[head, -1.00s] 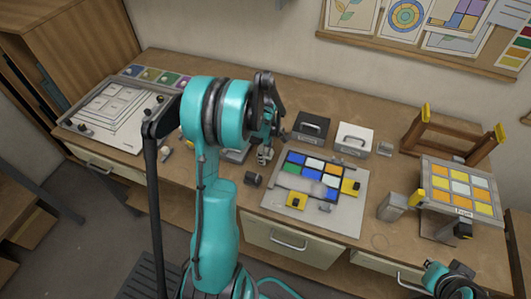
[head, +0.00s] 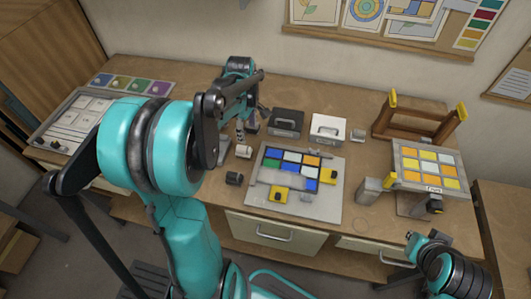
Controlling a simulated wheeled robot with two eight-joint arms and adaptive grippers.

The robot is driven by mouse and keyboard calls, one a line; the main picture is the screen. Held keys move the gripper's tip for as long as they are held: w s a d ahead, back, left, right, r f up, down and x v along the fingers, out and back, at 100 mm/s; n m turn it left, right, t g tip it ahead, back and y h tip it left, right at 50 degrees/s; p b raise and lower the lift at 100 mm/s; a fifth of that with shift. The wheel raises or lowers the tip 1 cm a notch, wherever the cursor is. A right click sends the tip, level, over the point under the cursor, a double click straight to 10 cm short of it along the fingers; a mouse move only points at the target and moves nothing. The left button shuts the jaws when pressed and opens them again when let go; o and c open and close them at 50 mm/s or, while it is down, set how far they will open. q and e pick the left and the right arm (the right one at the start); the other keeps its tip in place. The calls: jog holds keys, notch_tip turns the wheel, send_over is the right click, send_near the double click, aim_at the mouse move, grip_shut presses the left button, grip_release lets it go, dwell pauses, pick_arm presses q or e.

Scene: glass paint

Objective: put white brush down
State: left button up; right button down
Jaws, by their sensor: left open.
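My left gripper (head: 241,127) is open. It hangs above the back of the worktop, left of the black box, partly hidden by my own forearm. I cannot pick out a white brush for certain. A small pale cylinder (head: 243,151) lies on the worktop just below the gripper, too small to identify, and a dark cylinder (head: 234,178) lies nearer the front. The glass panel (head: 284,157) with blue, white, green and orange panes lies on a grey board (head: 318,208).
A black box (head: 287,121) and a white box (head: 328,127) stand behind the board. Yellow-and-black blocks (head: 279,194) sit at the panel's edges. A wooden frame (head: 420,118) and a rack with yellow-orange panes (head: 428,166) stand at the right.

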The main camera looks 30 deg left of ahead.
pick_arm(q)
jog(key=s+d+r+m+t, duration=0.3)
jog(key=s+d+m, duration=0.3)
jog(key=d+m, duration=0.3)
jog(key=s+d+r+m+t, duration=0.2)
jog(key=s+d+m, duration=0.4)
jog(key=d+m, duration=0.4)
jog(key=shift+d+r+t, duration=0.2)
jog(key=shift+r+t, duration=0.2)
jog(key=shift+t, duration=0.3)
